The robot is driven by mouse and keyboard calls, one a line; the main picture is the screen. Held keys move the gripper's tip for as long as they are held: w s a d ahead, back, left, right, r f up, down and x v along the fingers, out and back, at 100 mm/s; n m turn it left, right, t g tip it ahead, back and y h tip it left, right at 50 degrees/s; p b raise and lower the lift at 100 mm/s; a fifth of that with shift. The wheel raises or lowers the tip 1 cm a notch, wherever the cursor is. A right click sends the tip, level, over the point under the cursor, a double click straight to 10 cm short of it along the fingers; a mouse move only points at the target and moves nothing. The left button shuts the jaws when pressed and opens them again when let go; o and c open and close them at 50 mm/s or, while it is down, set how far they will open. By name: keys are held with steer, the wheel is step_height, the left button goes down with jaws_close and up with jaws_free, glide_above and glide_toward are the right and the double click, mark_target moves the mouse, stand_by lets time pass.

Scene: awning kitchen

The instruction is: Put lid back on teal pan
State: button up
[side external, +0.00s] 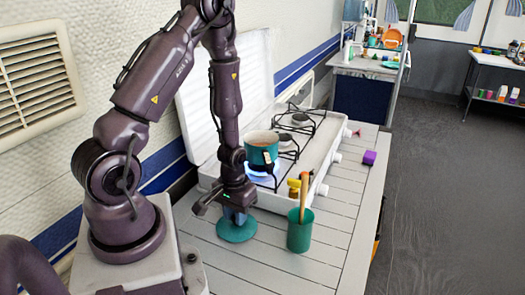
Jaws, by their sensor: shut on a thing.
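The teal pan (262,156) stands upright and uncovered on the near burner of the stove, with brownish contents inside. A blue flame shows under it. The round teal lid (237,233) is at the white slatted table, left of the stove's near end. My gripper (238,215) points down over the lid and is shut on its top. The fingertips and the lid's knob are mostly hidden. I cannot tell whether the lid touches the table or is slightly raised.
A green cup (300,236) with a wooden-handled utensil (304,192) stands right of the lid. A yellow item (294,187) is by the stove front (322,172).

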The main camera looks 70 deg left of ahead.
stand_by(0.3)
steer(key=shift+r, duration=2.5)
steer(key=shift+r, duration=0.1)
steer(key=shift+r, duration=0.35)
step_height(320, 180, up, 22)
steer(key=w+a+n, duration=0.6)
steer(key=w+a, duration=0.6)
steer(key=a, duration=0.3)
step_height(320, 180, down, 11)
